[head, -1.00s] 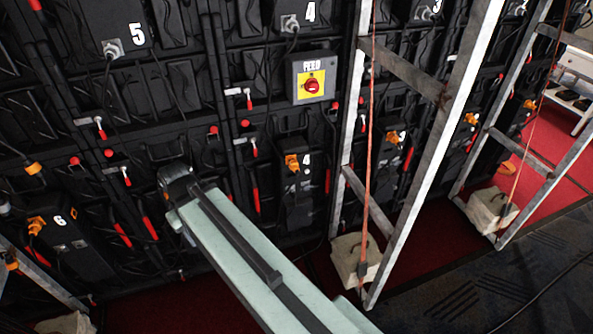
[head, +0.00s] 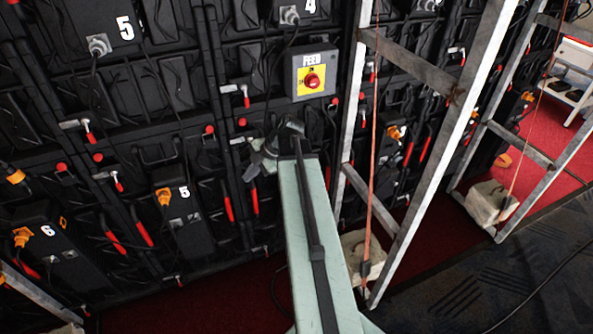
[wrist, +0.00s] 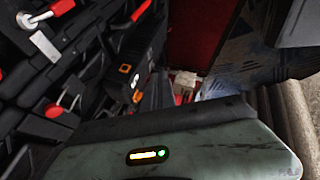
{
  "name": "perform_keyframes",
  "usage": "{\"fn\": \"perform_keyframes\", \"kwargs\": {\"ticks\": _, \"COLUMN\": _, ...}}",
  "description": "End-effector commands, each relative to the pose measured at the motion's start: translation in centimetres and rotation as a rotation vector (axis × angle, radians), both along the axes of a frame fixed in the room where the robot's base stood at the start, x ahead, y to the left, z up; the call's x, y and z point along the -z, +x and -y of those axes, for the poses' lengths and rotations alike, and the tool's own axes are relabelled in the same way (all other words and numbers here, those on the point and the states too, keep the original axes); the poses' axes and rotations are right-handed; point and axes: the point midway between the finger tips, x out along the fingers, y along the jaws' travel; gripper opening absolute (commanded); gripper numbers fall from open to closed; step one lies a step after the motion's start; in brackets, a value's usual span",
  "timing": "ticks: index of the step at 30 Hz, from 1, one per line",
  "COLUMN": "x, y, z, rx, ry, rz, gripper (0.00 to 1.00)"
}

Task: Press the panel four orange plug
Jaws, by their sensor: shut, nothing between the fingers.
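The panel four orange plug is hidden behind my arm in the head view. Part of the upper unit marked 4 (head: 289,14) shows at the top edge. My gripper (head: 258,163) is shut and empty, in front of the black wall, below and left of the FEED box (head: 315,76). Its fingertips are small and dark there. In the wrist view an orange plug (wrist: 125,68) shows on a black unit; I cannot read which panel it belongs to. Other orange plugs show on the lower units marked 5 (head: 164,196) and 6 (head: 22,236).
A metal ladder-like frame (head: 445,130) with an orange strap and a pale weight block (head: 362,255) stands right of my arm. A second frame (head: 545,120) stands farther right. Red-handled latches (head: 228,208) line the wall.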

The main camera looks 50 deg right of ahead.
Motion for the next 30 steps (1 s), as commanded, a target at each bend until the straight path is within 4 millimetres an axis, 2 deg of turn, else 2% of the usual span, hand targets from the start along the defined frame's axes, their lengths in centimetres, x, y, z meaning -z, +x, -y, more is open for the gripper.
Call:
{"fn": "perform_keyframes", "kwargs": {"ticks": 1, "x": 0.2, "y": -1.6, "z": 3.6, "rx": 0.066, "ry": 0.009, "rz": 0.014, "gripper": 0.0}}
{"fn": "perform_keyframes", "kwargs": {"ticks": 3, "x": 0.3, "y": -4.1, "z": 8.0, "rx": 0.155, "ry": 0.022, "rz": 0.026, "gripper": 0.0}}
{"fn": "perform_keyframes", "kwargs": {"ticks": 6, "x": 0.5, "y": -8.1, "z": 13.3, "rx": 0.265, "ry": 0.027, "rz": 0.033, "gripper": 0.0}}
{"fn": "perform_keyframes", "kwargs": {"ticks": 10, "x": 0.8, "y": -12.4, "z": 17.7, "rx": 0.364, "ry": 0.025, "rz": 0.033, "gripper": 0.0}}
{"fn": "perform_keyframes", "kwargs": {"ticks": 13, "x": 0.9, "y": -14.2, "z": 19.3, "rx": 0.403, "ry": 0.024, "rz": 0.033, "gripper": 0.0}}
{"fn": "perform_keyframes", "kwargs": {"ticks": 16, "x": 0.9, "y": -14.9, "z": 19.8, "rx": 0.417, "ry": 0.023, "rz": 0.033, "gripper": 0.0}}
{"fn": "perform_keyframes", "kwargs": {"ticks": 26, "x": 1.0, "y": -14.7, "z": 19.7, "rx": 0.415, "ry": 0.024, "rz": 0.032, "gripper": 0.0}}
{"fn": "perform_keyframes", "kwargs": {"ticks": 30, "x": 2.5, "y": -13.9, "z": 19.5, "rx": 0.414, "ry": 0.023, "rz": 0.032, "gripper": 0.0}}
